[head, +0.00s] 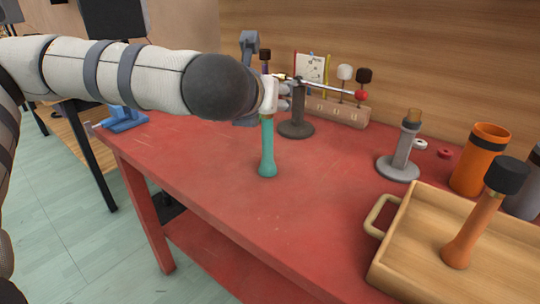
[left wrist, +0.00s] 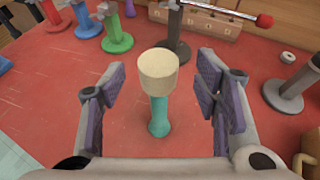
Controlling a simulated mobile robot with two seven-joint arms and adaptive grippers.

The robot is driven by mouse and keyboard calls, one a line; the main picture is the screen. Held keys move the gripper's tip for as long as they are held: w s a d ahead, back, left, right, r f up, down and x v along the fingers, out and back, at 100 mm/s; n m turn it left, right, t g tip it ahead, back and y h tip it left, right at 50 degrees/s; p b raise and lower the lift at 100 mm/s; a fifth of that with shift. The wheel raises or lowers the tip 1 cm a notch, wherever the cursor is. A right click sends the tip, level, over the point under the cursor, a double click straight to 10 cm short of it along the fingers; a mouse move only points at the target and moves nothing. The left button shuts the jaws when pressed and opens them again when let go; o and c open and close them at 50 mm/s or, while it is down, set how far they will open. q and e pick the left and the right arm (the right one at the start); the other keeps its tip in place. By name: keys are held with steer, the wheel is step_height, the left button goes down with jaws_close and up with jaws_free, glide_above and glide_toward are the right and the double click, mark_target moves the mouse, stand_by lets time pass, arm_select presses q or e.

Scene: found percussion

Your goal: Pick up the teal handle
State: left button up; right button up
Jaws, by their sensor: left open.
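The teal handle (head: 267,150) stands upright on the red table, with a cream head on top. It also shows in the left wrist view (left wrist: 159,118), where the cream head (left wrist: 159,70) hides part of it. My left gripper (left wrist: 162,88) is open, with one finger on each side of the handle and head and visible gaps between. In the head view my arm comes in from the left above the handle and hides most of the gripper. My right gripper is in neither view.
A dark stand (head: 297,128) with a metal rod and red ball is close behind. A grey stand (head: 398,168), an orange cup (head: 480,160) and a wooden tray (head: 405,215) holding an orange-handled mallet (head: 472,232) are to the right. The red table's (head: 225,185) front is clear.

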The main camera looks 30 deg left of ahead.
arm_select(q)
steer(key=x, duration=0.3)
steer(key=shift+w+a+f, duration=0.15)
steer(key=shift+a, duration=0.05)
steer(key=shift+c, duration=0.3)
jaws_close()
